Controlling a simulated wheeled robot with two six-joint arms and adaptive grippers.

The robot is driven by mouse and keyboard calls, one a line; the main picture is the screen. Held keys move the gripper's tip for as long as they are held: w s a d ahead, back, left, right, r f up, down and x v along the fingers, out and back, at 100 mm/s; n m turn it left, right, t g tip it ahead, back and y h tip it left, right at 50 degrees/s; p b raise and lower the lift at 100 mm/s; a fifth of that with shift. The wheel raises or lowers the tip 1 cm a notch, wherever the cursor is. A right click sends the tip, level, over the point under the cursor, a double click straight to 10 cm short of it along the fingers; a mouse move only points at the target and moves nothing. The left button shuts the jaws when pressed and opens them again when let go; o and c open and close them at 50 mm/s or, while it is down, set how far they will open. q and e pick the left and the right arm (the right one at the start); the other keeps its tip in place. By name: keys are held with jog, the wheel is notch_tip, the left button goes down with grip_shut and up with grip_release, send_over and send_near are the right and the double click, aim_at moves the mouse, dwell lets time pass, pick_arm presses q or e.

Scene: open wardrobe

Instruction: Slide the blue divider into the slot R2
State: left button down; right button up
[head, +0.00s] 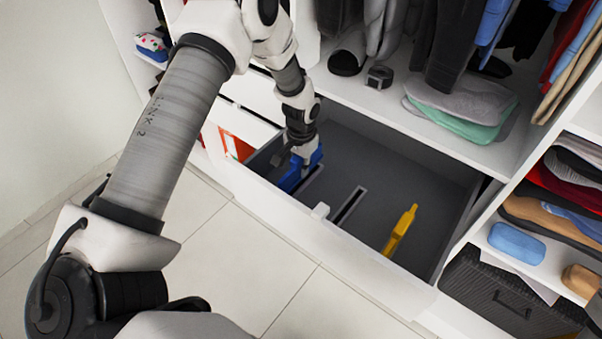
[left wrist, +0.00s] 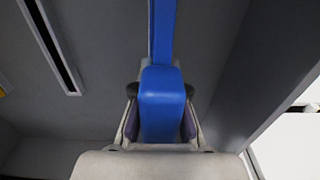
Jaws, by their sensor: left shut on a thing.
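My left gripper (head: 304,150) is down inside the open grey drawer (head: 390,160), near its left end. It is shut on the blue divider (head: 291,180). In the left wrist view the blue divider (left wrist: 160,100) sits between the two fingers (left wrist: 160,118), and its long strip runs away from them. Its lower edge is hidden, so I cannot tell whether it is in a slot. A pale-rimmed dark slot (head: 349,205) lies empty to its right; an empty slot also shows in the wrist view (left wrist: 50,45). No R2 label is readable. My right gripper is not in view.
A yellow divider (head: 400,231) stands in the drawer's right part. A shelf with folded clothes (head: 465,105) overhangs the back. The drawer floor right of the blue divider is mostly clear.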

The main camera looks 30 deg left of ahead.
pick_arm(q)
jog(key=shift+r, duration=0.1)
jog(key=shift+r+p, duration=1.65)
jog(key=shift+r, duration=0.3)
jog(key=shift+r+p, duration=0.85)
jog(key=shift+r, duration=0.05)
jog(key=s+d+f, duration=0.1)
jog(key=d, duration=1.4)
jog(key=shift+f, duration=0.35)
